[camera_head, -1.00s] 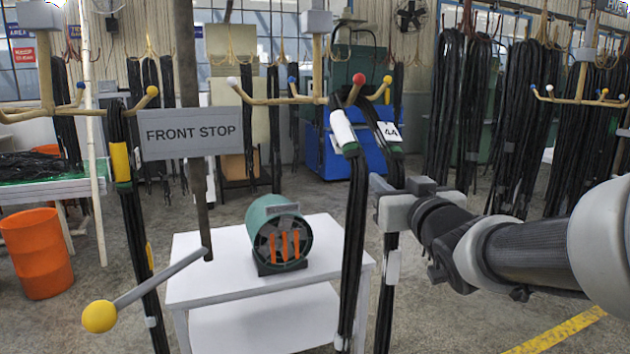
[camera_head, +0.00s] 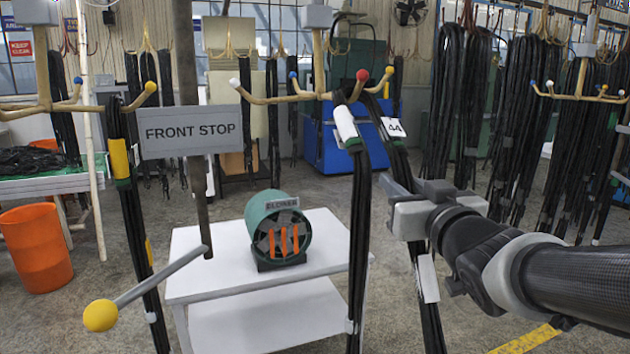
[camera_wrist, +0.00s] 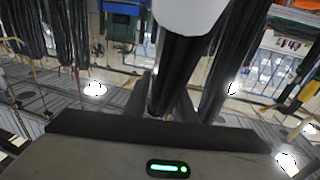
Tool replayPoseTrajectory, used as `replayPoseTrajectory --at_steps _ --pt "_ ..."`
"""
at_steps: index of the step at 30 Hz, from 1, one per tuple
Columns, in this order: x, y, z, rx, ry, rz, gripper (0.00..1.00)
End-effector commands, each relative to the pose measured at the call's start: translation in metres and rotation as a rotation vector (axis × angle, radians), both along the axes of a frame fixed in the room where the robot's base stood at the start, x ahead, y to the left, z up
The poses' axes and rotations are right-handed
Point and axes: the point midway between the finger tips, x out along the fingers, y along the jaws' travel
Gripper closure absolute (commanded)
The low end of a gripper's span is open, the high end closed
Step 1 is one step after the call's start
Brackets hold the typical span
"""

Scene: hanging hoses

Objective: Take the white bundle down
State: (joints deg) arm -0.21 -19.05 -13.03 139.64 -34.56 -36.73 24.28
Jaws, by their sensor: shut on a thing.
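A black hose bundle with a white sleeve (camera_head: 344,122) hangs from the rack by the red-tipped prong (camera_head: 362,76). Just right of it, a second black bundle carries a white tag reading 44 (camera_head: 394,127) and a white wrap (camera_head: 428,278) lower down. Its top is still at the yellow-tipped prong, and it slants down to the right. My gripper (camera_head: 400,208) is shut on this second bundle, between tag and wrap. In the wrist view, dark hoses (camera_wrist: 178,75) run to the jaws, with a white wrap (camera_wrist: 190,12) close by. Whether the two strands join is hidden.
A white table (camera_head: 215,285) with a green fan-like machine (camera_head: 278,232) stands behind. A yellow-sleeved bundle (camera_head: 119,158) hangs far left. More bundles (camera_head: 520,110) hang at right.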

Motion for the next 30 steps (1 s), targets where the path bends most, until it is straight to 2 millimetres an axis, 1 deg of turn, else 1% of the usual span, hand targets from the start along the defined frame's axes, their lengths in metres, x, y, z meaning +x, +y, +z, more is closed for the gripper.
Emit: replayPoseTrajectory --at_steps 1,3,4,7,8,14,15,16,20,23,24,30 --pt "-0.003 -0.012 -0.019 0.013 0.039 -0.029 1.00" --pt "-0.003 -0.012 -0.019 0.013 0.039 -0.029 1.00" --pt "-0.003 -0.012 -0.019 0.013 0.039 -0.029 0.73" --pt "-0.003 -0.011 -0.018 0.012 0.036 -0.027 0.56" --pt "-0.003 -0.011 -0.017 0.012 0.036 -0.026 0.54" --pt "-0.003 -0.008 -0.016 0.009 0.034 -0.020 0.54" --pt "-0.003 -0.008 -0.021 0.006 0.046 -0.021 0.54" --pt "-0.004 -0.008 -0.020 0.006 0.045 -0.020 0.54" --pt "-0.011 -0.008 -0.018 0.006 0.041 -0.019 0.54" --pt "-0.026 -0.009 -0.016 0.007 0.036 -0.018 0.54" --pt "-0.034 -0.010 -0.016 0.008 0.034 -0.018 0.54" --pt "-0.069 -0.012 -0.019 0.007 0.029 -0.014 0.54"
